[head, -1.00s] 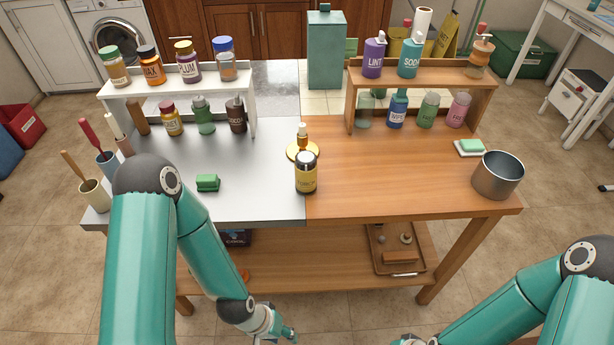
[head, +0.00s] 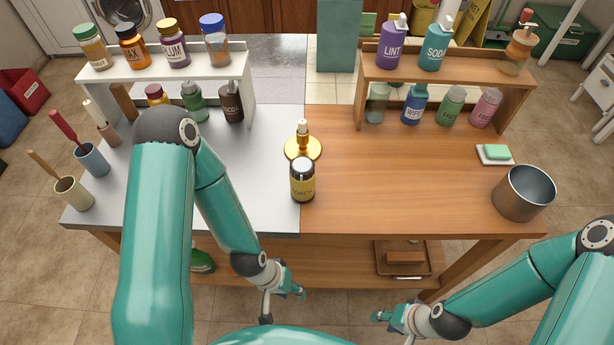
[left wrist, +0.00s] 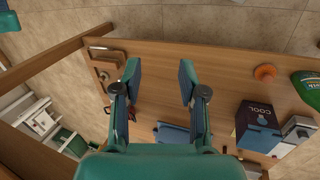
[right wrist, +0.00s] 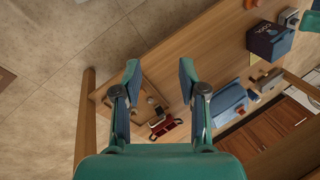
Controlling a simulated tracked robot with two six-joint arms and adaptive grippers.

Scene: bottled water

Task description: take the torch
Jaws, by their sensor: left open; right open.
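A dark jar (head: 302,182) with a pale lid and a yellow label, which seems to read "TORCH", stands upright on the table where the metal top meets the wood top. My left gripper (head: 284,306) is open and empty, low in front of the table's front edge; its spread fingers show in the left wrist view (left wrist: 160,78). My right gripper (head: 392,328) is open and empty, further right and also in front of the table; its fingers are apart in the right wrist view (right wrist: 160,78). Neither touches the jar.
A gold stand (head: 303,148) is just behind the jar. A white shelf (head: 165,75) and a wooden shelf (head: 450,80) hold several bottles. A metal pot (head: 523,193) stands at the right; cups with handles are at the left. The wood top between jar and pot is clear.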

